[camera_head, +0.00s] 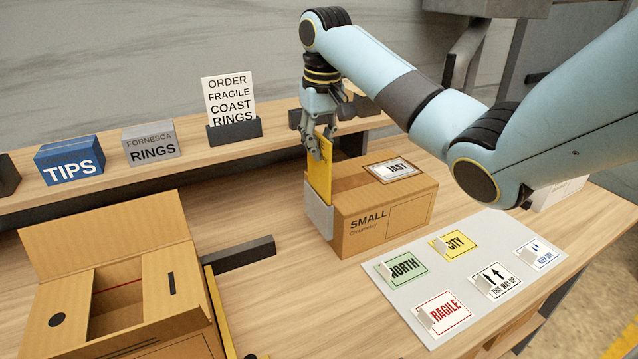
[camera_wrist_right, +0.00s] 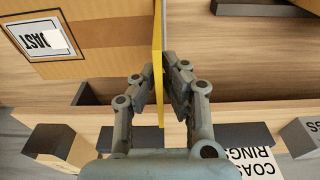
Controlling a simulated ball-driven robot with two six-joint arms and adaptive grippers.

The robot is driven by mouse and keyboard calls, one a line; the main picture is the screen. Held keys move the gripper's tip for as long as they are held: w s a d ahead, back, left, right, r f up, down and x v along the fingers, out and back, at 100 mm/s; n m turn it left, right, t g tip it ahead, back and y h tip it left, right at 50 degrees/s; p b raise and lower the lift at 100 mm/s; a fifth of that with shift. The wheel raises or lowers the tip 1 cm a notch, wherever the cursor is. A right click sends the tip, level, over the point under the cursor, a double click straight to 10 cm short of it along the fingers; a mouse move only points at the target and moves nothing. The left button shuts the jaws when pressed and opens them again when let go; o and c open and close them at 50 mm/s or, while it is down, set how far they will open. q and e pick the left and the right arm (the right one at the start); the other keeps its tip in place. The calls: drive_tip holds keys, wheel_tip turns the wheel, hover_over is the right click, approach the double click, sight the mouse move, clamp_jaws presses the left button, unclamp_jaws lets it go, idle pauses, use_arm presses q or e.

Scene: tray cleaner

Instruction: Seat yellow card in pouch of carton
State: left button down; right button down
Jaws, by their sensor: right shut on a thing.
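The yellow card (camera_head: 320,182) stands upright at the left end of the brown SMALL carton (camera_head: 365,222). A grey pouch (camera_head: 319,217) is on that end of the carton. The card's lower edge meets the pouch's top; I cannot tell how deep it sits inside. My right gripper (camera_head: 318,150) is above the pouch, shut on the card's upper part. In the right wrist view the card (camera_wrist_right: 158,50) shows edge-on between the fingers, beside the carton (camera_wrist_right: 110,50). My left gripper is not in view.
A grey label sheet (camera_head: 455,282) with several labels lies right of the carton. An open carton (camera_head: 110,240) stands at front left. A back shelf (camera_head: 85,195) holds a TIPS box (camera_head: 70,162), a RINGS box (camera_head: 151,143) and an order card (camera_head: 229,97). A dark bar (camera_head: 238,255) lies left of the carton.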

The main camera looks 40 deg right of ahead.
sight(318, 166)
wheel_tip(318, 166, down, 5)
drive_tip(key=shift+f, duration=0.1)
drive_tip(key=shift+f+p, duration=0.35)
drive_tip(key=shift+f, duration=1.3)
drive_tip(key=c, duration=1.5)
unclamp_jaws()
drive_tip(key=shift+f, duration=0.1)
drive_tip(key=r, duration=0.4)
drive_tip(key=s+r+b, duration=0.1)
drive_tip(key=r, duration=0.7)
drive_tip(key=shift+s+a+r, duration=0.1)
drive_tip(key=shift+s+a, duration=0.1)
drive_tip(key=shift+a, duration=0.05)
